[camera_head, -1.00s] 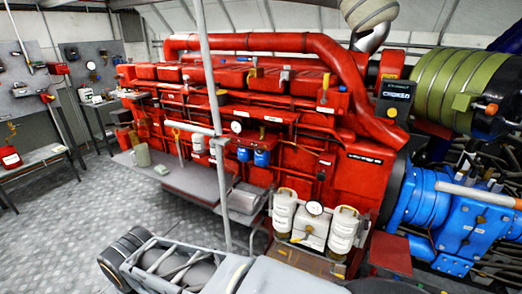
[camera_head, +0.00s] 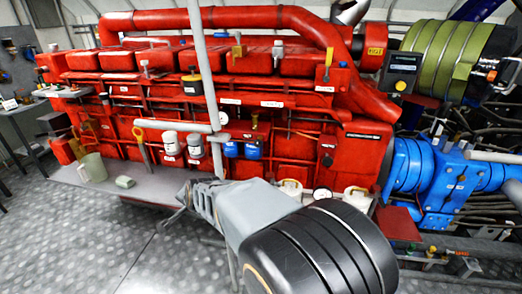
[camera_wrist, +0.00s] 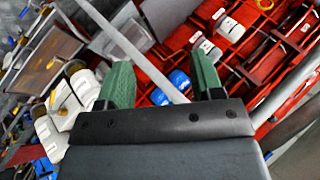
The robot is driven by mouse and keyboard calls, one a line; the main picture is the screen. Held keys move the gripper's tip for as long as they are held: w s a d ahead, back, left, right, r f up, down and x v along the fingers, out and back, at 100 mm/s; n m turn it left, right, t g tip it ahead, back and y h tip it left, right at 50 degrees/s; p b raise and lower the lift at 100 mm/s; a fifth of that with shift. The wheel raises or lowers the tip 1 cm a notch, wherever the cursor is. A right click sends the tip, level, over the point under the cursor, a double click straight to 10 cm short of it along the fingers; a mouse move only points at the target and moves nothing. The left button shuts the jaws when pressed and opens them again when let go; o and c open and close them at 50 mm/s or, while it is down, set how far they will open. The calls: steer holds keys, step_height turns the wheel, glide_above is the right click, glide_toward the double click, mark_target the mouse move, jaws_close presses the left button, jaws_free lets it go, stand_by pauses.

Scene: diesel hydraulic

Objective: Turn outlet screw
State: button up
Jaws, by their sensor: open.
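My gripper (camera_wrist: 163,80) shows two green fingers standing apart and empty in the wrist view. They point toward the red engine (camera_head: 265,120), with a grey pole (camera_wrist: 135,50) beyond, seen between them. I cannot pick out the outlet screw with certainty in either view. White canisters with yellowish tops (camera_wrist: 75,95) are left of the fingers in the wrist view. Two blue canisters (camera_wrist: 178,80) lie beyond the fingers.
The grey pole (camera_head: 207,80) stands upright before the engine. A blue pump unit (camera_head: 440,180) is at right. The floor (camera_head: 80,240) at lower left is clear.

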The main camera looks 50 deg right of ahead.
steer(key=w+d+f+m+t+h+b, duration=0.1)
steer(key=w+d+f+m+h, duration=0.15)
steer(key=d+m, duration=0.4)
steer(key=w+d+f+m+t+h+b, duration=0.1)
steer(key=w+d+f+m+h+b, duration=0.15)
steer(key=d+m, duration=0.35)
steer(key=m+h, duration=0.9)
steer(key=m, duration=0.8)
glide_toward(258, 144)
steer(key=shift+m+g, duration=0.25)
steer(key=shift+g, duration=0.15)
steer(key=p+x, duration=0.3)
steer(key=x, duration=0.7)
steer(key=shift+w+d+r, duration=0.15)
steer(key=shift+w, duration=0.25)
steer(key=shift+c, duration=0.3)
steer(key=c, duration=0.9)
